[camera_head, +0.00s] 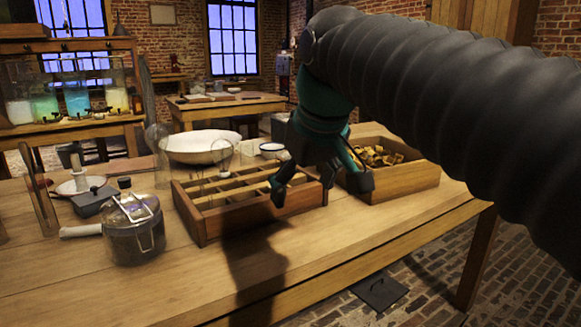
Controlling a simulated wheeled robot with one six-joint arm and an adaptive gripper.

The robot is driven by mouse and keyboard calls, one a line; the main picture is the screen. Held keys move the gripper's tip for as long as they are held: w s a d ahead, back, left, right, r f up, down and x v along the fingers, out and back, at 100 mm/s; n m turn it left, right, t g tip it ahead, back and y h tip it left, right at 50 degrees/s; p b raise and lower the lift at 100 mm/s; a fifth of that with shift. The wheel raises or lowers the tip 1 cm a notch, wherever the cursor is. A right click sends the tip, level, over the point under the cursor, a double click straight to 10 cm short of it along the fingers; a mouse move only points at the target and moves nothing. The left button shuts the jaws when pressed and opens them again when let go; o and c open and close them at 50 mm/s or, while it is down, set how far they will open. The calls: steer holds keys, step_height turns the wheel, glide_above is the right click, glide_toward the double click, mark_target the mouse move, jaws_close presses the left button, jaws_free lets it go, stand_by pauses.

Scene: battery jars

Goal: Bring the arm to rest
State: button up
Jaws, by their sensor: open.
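My gripper (322,185) is at the end of my dark ribbed arm, which reaches in from the right. Its green and black fingers are spread apart, pointing down, with nothing seen between them. It hangs over or in front of the right end of a divided wooden box (205,222) on the table (310,260). I cannot tell whether the fingers touch the box. My gripper hides part of the box's right end.
A clear clamp-lid jar (140,240) stands left of the divided box, a wide white bowl (200,148) behind it. A wooden crate of brownish scraps (400,180) is at the right. Glass bulbs stand near the bowl. The table's front is clear.

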steer(key=s+d+f+m, duration=0.2)
steer(key=s+d+f, duration=0.2)
steer(key=f, duration=0.4)
steer(key=s+d+f+m+h, duration=0.1)
steer(key=s+d+f+m, duration=0.1)
steer(key=s+d+f, duration=0.3)
steer(key=s+d+f+m, duration=0.2)
steer(key=s+d+f, duration=0.2)
steer(key=f, duration=0.6)
steer(key=shift+s+d+f+t+h, duration=0.3)
steer(key=shift+s+d+f, duration=0.05)
steer(key=shift+s, duration=0.25)
